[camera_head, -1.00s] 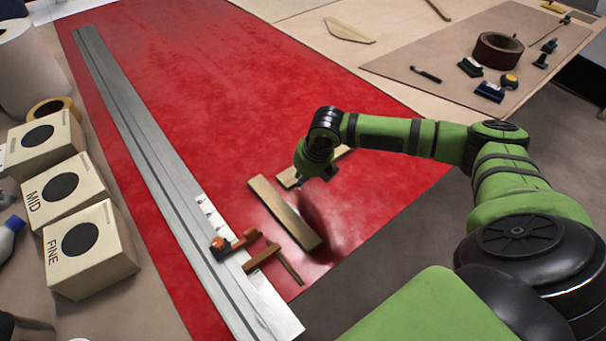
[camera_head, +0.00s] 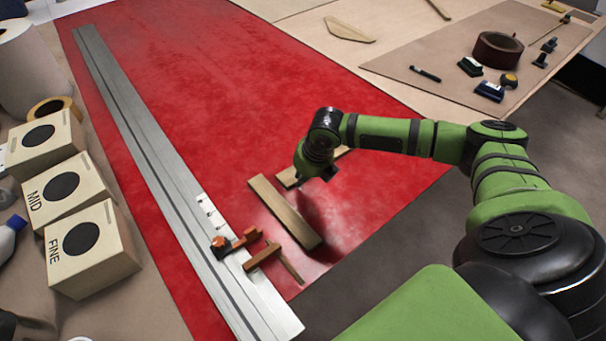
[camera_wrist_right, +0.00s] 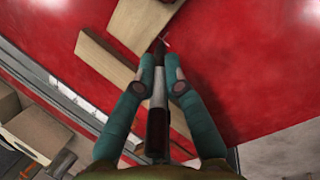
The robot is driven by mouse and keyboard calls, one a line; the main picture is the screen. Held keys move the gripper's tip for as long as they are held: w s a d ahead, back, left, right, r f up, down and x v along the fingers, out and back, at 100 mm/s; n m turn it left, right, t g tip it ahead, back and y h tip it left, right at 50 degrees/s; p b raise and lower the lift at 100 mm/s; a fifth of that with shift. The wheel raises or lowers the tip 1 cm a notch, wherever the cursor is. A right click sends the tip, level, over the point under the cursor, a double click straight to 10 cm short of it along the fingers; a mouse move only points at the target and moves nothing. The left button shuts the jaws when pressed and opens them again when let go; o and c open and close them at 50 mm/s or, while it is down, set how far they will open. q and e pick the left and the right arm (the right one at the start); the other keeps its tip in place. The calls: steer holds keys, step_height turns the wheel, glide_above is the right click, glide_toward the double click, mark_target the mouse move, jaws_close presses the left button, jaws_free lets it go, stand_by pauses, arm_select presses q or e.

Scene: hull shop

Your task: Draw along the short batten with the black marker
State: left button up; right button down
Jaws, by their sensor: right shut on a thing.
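My right gripper (camera_wrist_right: 162,85) is shut on the black marker (camera_wrist_right: 157,125), a dark stick with a pale band. Its far end is over the red sheet close to the battens; I cannot tell whether it touches. In the head view my right gripper (camera_head: 328,176) hangs over the red sheet and hides the marker. A wooden batten (camera_head: 285,212) lies on the sheet left of it, and shows in the wrist view (camera_wrist_right: 103,60). A second wooden strip (camera_head: 290,178) lies partly hidden behind the gripper. I cannot tell which is the short one. My left gripper is out of view.
A long metal rail (camera_head: 160,168) with an orange clamp (camera_head: 240,240) runs along the red sheet (camera_head: 230,70). Boxes marked MID (camera_head: 65,188) and FINE (camera_head: 90,252) stand at left. A dark pen-like thing (camera_head: 425,74) and a tape roll (camera_head: 497,50) lie at upper right.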

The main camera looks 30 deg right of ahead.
stand_by(0.8)
steer(key=shift+d+p, duration=0.15)
steer(key=shift+p, duration=0.2)
steer(key=shift+d, duration=0.65)
steer(key=shift+d+p, duration=0.2)
steer(key=shift+p, duration=0.1)
steer(key=shift+w+d, duration=0.1)
steer(key=shift+d, duration=0.55)
steer(key=shift+d, duration=0.15)
steer(key=shift+d+p, duration=0.15)
steer(key=shift+p, duration=0.15)
steer(key=shift+d, duration=0.4)
